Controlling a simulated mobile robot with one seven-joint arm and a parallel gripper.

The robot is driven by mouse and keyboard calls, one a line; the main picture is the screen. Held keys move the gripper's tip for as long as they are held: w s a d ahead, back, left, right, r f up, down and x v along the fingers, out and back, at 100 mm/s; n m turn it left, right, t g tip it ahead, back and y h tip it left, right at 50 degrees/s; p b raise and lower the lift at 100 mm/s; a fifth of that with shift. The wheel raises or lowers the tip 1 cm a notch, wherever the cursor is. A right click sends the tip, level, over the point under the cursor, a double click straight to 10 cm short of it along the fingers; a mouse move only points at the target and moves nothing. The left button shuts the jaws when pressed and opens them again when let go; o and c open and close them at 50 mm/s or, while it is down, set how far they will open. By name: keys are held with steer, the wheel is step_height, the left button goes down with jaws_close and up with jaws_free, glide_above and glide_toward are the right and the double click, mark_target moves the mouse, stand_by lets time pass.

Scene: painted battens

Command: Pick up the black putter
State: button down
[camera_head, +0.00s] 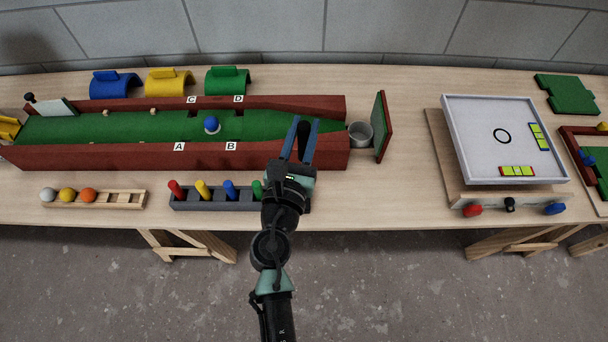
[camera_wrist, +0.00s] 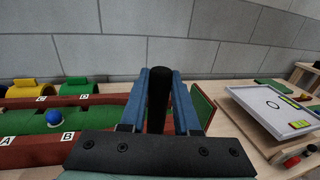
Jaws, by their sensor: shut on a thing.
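My gripper (camera_head: 299,150) is shut on the black putter (camera_head: 303,130), a dark rod between its blue fingers. In the wrist view the putter (camera_wrist: 158,98) stands up between the two fingers of the gripper (camera_wrist: 157,98). In the head view the gripper is over the right end of the red-walled green lane. The putter's lower part is hidden by the gripper, so I cannot tell whether it touches anything below.
A blue ball (camera_head: 211,124) is on the green lane (camera_head: 100,128). A grey rack (camera_head: 215,205) with red, yellow, blue and green pegs stands in front. A metal cup (camera_head: 360,134) and upright green board (camera_head: 382,127) are to the right. A tilted white board (camera_head: 500,165) stands farther right.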

steer(key=shift+r, duration=0.2)
step_height(320, 180, up, 10)
steer(key=p, duration=0.6)
steer(key=shift+f, duration=0.1)
